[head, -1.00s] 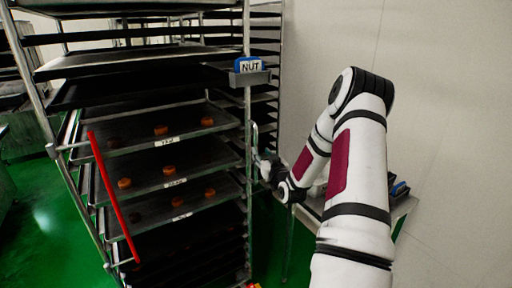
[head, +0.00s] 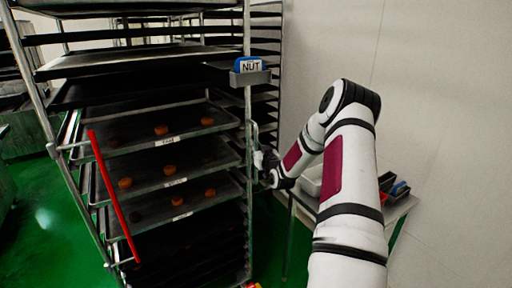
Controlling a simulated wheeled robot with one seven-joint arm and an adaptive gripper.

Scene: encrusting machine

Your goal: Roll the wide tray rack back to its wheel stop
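The wide tray rack (head: 248,125) is a tall metal frame filling the left and middle of the head view. It holds many dark trays, several with small brown pastries and white labels. A red bar (head: 114,195) slants across its left front. My gripper (head: 259,158) is at the rack's right front post, at about mid height, beside or around a handle there. The fingers are small and partly hidden, so I cannot tell whether they are closed. I cannot make out a wheel stop; the rack's wheels are out of view.
A small metal table (head: 398,212) with a bin and dark blue items stands right, against the pale wall (head: 440,120). Green floor (head: 50,230) shows at left.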

